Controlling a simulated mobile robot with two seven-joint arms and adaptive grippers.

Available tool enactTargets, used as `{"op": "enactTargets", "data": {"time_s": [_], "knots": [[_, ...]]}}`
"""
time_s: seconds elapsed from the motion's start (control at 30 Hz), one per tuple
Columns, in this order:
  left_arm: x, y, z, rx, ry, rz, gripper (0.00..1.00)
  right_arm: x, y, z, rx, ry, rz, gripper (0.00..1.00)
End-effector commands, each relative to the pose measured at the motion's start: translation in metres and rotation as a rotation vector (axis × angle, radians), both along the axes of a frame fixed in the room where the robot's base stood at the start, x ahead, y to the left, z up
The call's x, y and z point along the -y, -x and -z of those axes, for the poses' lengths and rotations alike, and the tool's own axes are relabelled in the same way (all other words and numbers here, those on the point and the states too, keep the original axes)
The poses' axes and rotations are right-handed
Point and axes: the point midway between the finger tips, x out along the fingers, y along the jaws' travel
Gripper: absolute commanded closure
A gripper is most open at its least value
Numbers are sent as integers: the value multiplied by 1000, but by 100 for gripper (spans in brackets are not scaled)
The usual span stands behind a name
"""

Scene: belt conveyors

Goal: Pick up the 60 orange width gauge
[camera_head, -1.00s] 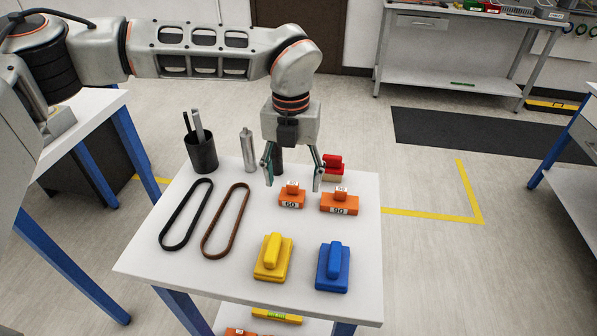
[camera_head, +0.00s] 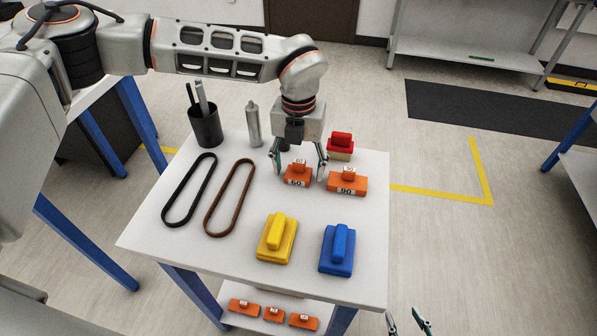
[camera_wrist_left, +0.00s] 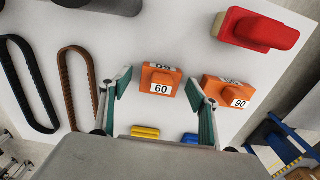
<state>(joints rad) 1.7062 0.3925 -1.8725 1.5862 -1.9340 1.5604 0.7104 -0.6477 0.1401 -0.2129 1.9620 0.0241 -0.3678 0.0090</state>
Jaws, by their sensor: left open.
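The 60 orange width gauge (camera_head: 297,180) lies on the white table, with a small raised grip on top and a white 60 label. My left gripper (camera_head: 299,168) is open above it, its green-padded fingers on either side of the gauge's outline. In the left wrist view the gauge (camera_wrist_left: 157,88) shows between the fingers (camera_wrist_left: 160,98), and nothing is held. I cannot tell whether the fingers touch it. The 90 orange gauge (camera_head: 347,184) stands close on the right. My right gripper (camera_head: 408,322) shows only its fingertips at the bottom edge, apart and empty.
The table (camera_head: 190,245) also holds a red block (camera_head: 341,141), a yellow block (camera_head: 277,240), a blue block (camera_head: 337,250), two belts (camera_head: 228,198), a black cup (camera_head: 205,127) and a silver bottle (camera_head: 253,124). Several orange pieces (camera_head: 273,313) lie on the lower shelf.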

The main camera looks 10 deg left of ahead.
Motion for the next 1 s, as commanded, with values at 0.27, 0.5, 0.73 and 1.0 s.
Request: {"op": "enactTargets", "data": {"time_s": [0.27,0.5,0.73,1.0], "knots": [[0,0,0,1,0,0,57,0,-1,-2,5,-1,0,60],[0,0,0,2,1,0,82,0,-1,-2,3,0,0,60],[0,-1,-2,2,1,0,82,0,0,1,-1,0,0,60],[1,-1,-29,6,2,0,82,0,1,1,-3,1,0,60]]}}
